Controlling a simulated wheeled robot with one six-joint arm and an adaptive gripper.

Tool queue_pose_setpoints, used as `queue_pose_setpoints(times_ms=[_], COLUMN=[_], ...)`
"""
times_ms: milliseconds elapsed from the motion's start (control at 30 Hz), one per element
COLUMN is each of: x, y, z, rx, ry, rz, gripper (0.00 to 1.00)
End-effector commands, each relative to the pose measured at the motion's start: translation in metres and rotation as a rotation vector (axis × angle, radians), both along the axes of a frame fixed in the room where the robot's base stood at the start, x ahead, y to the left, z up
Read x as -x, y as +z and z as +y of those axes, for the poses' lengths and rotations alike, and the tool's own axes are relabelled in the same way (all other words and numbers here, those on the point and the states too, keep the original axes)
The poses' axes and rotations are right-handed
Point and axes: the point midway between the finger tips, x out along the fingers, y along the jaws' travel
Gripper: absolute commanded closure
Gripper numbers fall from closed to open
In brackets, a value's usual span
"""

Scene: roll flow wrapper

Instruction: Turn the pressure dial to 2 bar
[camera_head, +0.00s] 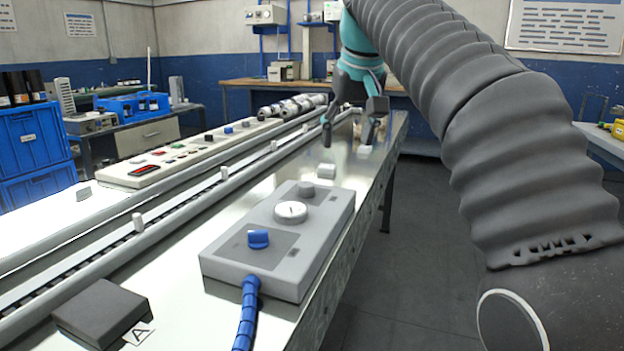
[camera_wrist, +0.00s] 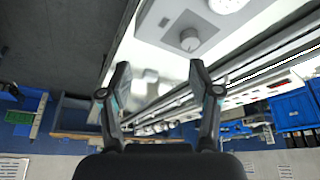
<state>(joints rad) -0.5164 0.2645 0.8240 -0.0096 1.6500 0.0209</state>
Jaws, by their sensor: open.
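A grey control box (camera_head: 290,260) lies on the metal bench top. It carries a blue knob (camera_head: 258,239) near its front end, a white round gauge (camera_head: 291,212) in the middle and a grey knob (camera_head: 306,189) at the far end. I cannot read any scale, so which knob sets the pressure is unclear. The wrist view shows the grey knob (camera_wrist: 190,40) beyond my fingertips and part of the white gauge (camera_wrist: 228,4) at the top edge. My gripper (camera_head: 348,133) is open and empty, above the bench beyond the box, touching nothing.
A small white block (camera_head: 327,171) stands on the bench just beyond the box. A blue hose (camera_head: 246,313) leaves the box's front. A dark grey block (camera_head: 101,312) sits at front left. A conveyor rail and a long button panel (camera_head: 190,154) run along the left.

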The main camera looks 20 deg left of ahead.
Motion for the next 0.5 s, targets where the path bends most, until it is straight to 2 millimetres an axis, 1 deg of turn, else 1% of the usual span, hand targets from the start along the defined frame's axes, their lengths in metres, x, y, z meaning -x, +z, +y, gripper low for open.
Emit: queue_pose_setpoints(times_ms=[33,100,200,333,500], x=[-0.004,-0.005,-0.005,-0.004,-0.006], y=[0.003,0.005,0.007,0.007,0.002], z=[0.017,0.033,0.050,0.061,0.064], rx=[0.001,0.003,0.004,0.005,0.006], ry=[0.022,0.043,0.066,0.082,0.085], rz=[0.002,0.005,0.008,0.010,0.011], gripper=[0.37,0.37,0.37,0.37,0.37])
